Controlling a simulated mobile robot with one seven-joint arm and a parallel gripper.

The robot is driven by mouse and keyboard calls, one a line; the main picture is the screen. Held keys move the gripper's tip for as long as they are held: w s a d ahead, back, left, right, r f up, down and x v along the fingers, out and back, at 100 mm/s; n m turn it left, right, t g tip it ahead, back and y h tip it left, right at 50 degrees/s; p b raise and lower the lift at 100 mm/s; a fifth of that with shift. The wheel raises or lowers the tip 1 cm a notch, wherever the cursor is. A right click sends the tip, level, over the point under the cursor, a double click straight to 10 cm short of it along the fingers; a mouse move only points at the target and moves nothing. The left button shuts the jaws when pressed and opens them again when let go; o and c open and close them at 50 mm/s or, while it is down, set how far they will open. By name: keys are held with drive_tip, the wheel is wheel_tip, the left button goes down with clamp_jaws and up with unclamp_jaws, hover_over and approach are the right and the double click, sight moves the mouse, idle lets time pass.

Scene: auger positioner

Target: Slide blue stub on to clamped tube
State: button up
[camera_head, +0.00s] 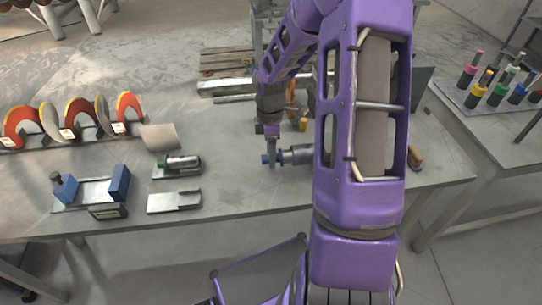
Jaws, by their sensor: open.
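The clamped tube (297,155) is a grey metal cylinder lying level over the middle of the table, its right part hidden behind my arm. A small blue piece, which looks like the blue stub (265,159), is at the tube's left end. I cannot tell whether it is around the tube or only against its end. My gripper (272,163) points down at the blue piece, with its fingers beside or around it. The fingers are open, but too small to show whether they touch it.
The grey table (240,205) is bare at its front middle. Red and yellow curved flights (62,121) stand at the left. A blue-ended fixture (92,190) and a green-tipped part (178,164) lie nearer. A side table at right holds a tray (452,94) of coloured stubs.

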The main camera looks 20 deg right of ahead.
drive_tip(key=shift+f, duration=0.5)
clamp_jaws()
drive_tip(key=shift+r, duration=0.25)
idle(1.3)
drive_tip(key=shift+s+p, duration=0.15)
drive_tip(key=shift+p, duration=0.35)
idle(0.5)
